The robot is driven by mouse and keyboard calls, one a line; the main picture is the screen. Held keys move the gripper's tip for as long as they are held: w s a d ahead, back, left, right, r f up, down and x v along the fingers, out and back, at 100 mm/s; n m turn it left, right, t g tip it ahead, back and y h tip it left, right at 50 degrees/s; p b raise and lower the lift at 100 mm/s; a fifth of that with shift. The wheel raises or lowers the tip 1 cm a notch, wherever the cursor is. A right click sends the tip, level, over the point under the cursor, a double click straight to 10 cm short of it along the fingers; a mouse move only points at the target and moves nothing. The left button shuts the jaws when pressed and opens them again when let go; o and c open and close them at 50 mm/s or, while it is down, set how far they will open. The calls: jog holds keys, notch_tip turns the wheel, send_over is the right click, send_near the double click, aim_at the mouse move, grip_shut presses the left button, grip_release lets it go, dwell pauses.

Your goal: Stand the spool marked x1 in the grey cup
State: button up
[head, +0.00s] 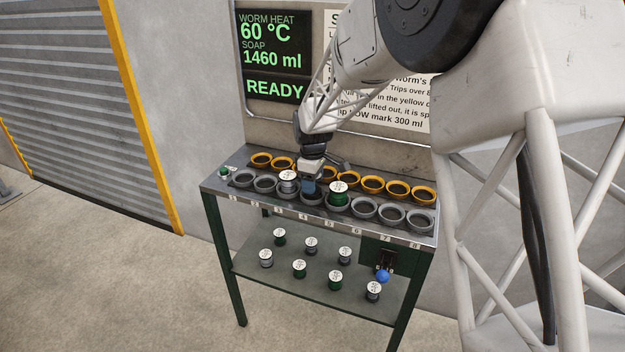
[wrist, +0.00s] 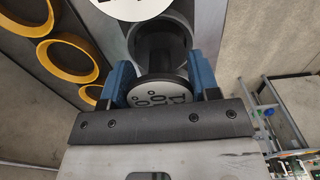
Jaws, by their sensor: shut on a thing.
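My gripper (head: 311,187) is over the grey cup numbered 4 (head: 312,201) in the front row. In the wrist view its blue fingers (wrist: 155,88) are shut on a spool (wrist: 156,92) with a white, dark-rimmed end face. The marking on that face is partly cut off and I cannot read it as x1. A dark round cup opening (wrist: 163,45) shows just beyond the spool; I cannot tell whether the spool is inside it. In the head view the gripper hides the held spool. Labels on the other spools are too small to read.
White-topped spools stand in neighbouring grey cups, one left (head: 288,179) and a green one right (head: 338,193). Yellow cups (head: 372,185) line the back row. Grey cups at right (head: 391,216) are empty.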

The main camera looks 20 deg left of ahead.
jog(key=shift+f, duration=0.9)
dwell(0.8)
jog(key=o, duration=1.1)
jog(key=shift+r, duration=0.1)
jog(key=shift+r, duration=3.9)
